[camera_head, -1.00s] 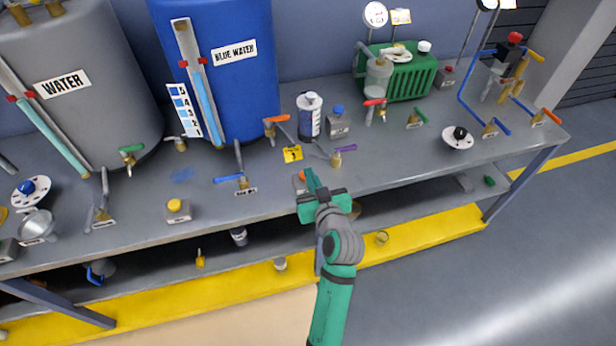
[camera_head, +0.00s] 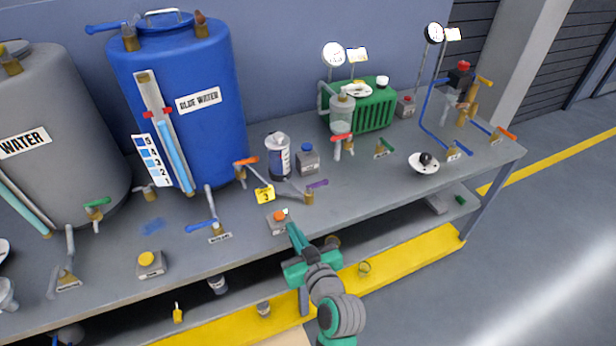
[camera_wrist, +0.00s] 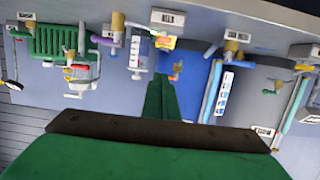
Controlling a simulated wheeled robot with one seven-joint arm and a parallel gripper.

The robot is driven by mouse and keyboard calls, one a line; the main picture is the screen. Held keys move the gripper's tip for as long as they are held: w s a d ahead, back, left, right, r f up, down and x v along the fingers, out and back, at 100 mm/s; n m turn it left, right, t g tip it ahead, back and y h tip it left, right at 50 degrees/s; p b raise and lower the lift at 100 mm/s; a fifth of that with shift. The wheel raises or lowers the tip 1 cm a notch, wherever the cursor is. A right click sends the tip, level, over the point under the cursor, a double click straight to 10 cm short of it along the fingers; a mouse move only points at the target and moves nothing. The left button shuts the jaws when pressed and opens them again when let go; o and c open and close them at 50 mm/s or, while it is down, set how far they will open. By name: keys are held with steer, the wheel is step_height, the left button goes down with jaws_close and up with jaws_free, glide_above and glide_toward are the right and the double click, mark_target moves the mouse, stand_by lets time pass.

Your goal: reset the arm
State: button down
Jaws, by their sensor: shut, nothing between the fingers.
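My gripper (camera_head: 294,236) is green and shut, with nothing between its fingers. In the head view it is at the front edge of the grey workbench (camera_head: 350,190), just in front of a small grey box with an orange button (camera_head: 280,219). I cannot tell whether it touches the bench. In the wrist view my closed fingers (camera_wrist: 160,98) point toward the bench, whose fittings look upside down there. My arm comes up from the bottom of the head view.
A grey water tank (camera_head: 60,140) and a blue water tank (camera_head: 205,135) stand at the back left. A green ribbed unit (camera_head: 372,112) stands at the back right. Valves with coloured handles line the bench. A lower shelf (camera_head: 380,240) lies below; open floor (camera_head: 540,240) is at the right.

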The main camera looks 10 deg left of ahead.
steer(key=s+d+f+m+t+h, duration=0.1)
steer(key=s+d+f+m+h, duration=0.2)
steer(key=s+d+f, duration=0.4)
steer(key=s+d+f+m+t+h, duration=0.1)
steer(key=s+d+f+m+h, duration=0.2)
steer(key=s+f, duration=0.45)
steer(key=s+d+r+h, duration=0.1)
steer(key=s+r, duration=0.1)
steer(key=s, duration=0.8)
steer(key=s+d+r+h, duration=0.1)
steer(key=s+r, duration=0.2)
steer(key=s, duration=0.7)
steer(key=shift+s+d+r+m+t+h, duration=0.25)
steer(key=shift+d+m+t+h, duration=0.05)
steer(key=shift+m, duration=0.1)
stand_by(4.2)
